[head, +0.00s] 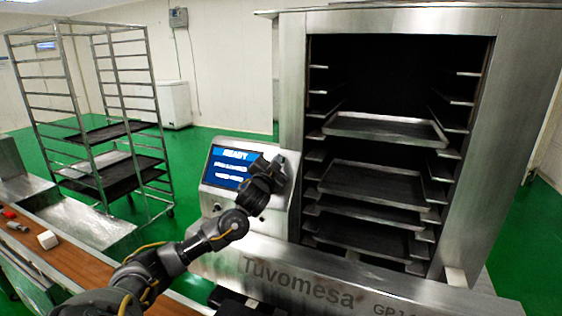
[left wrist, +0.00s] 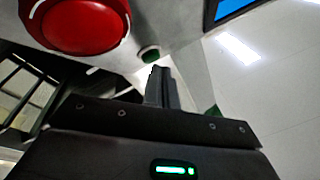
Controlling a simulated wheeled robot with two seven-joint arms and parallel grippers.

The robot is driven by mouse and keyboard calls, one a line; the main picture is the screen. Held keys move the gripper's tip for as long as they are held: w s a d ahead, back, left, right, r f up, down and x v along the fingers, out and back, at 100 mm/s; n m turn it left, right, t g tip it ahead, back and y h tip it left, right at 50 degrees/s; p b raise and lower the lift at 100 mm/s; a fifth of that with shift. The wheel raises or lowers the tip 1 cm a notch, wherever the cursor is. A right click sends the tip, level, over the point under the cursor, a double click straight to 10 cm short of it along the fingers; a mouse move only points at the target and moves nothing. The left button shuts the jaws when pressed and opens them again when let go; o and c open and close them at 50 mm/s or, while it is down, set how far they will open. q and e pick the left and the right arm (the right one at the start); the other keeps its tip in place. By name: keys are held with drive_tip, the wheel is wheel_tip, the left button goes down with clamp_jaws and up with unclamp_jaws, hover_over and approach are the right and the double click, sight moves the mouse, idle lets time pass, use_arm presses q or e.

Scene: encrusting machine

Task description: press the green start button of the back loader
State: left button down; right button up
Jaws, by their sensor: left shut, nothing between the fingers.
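The back loader (head: 400,20) is a tall steel cabinet with an open front and several trays inside. Its control panel (head: 215,178) has a blue screen (head: 228,168) reading "READY". My left gripper (head: 277,165) is shut and empty, in front of the panel just right of the screen, and hides the buttons there. In the left wrist view a small green button (left wrist: 150,55) sits just beyond the tips of the shut left fingers (left wrist: 156,72). I cannot tell whether they touch. My right gripper is not in view.
A large red button (left wrist: 85,22) is close to the left gripper, beside the green one. A wheeled tray rack (head: 100,120) stands at the left. A brown conveyor belt (head: 70,258) with a few small items runs along the lower left. Green floor lies free behind.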

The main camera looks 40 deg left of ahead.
use_arm(q)
drive_tip(key=shift+w+a+f, duration=0.1)
drive_tip(key=shift+w+f, duration=0.1)
drive_tip(key=shift+w, duration=0.1)
idle(0.9)
drive_tip(key=shift+s+r, duration=0.1)
drive_tip(key=shift+s+d+r, duration=0.2)
drive_tip(key=shift+s+r, duration=0.1)
drive_tip(key=shift+s, duration=0.2)
drive_tip(key=shift+p, duration=0.3)
drive_tip(key=s+r+p, duration=0.1)
drive_tip(key=s, duration=0.1)
drive_tip(key=s+d+r+p, duration=0.1)
drive_tip(key=s+r, duration=0.1)
drive_tip(key=shift+d, duration=0.1)
idle(0.3)
drive_tip(key=shift+w, duration=0.1)
idle(0.7)
drive_tip(key=shift+f, duration=0.1)
